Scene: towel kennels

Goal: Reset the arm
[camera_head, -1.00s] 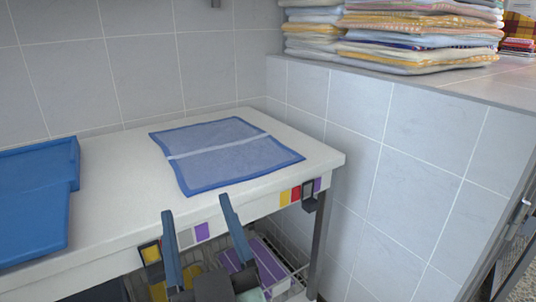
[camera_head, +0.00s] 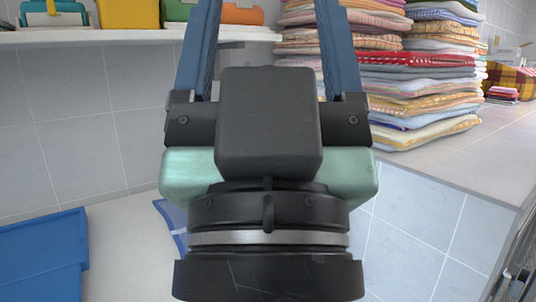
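My gripper (camera_head: 268,30) fills the middle of the head view, raised close to the camera. Its two blue fingers point up and stand wide apart, with nothing seen between them. The fingertips are cut off by the top edge of the picture. Behind it, only a small corner of the blue towel (camera_head: 172,218) shows on the white table (camera_head: 125,235). The rest of that towel is hidden by my gripper.
A blue tray-like object (camera_head: 45,255) lies on the table at the left. A tall stack of folded towels (camera_head: 425,85) stands on the tiled ledge (camera_head: 480,165) at right. A white shelf (camera_head: 130,36) with colored containers (camera_head: 128,14) runs along the top left.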

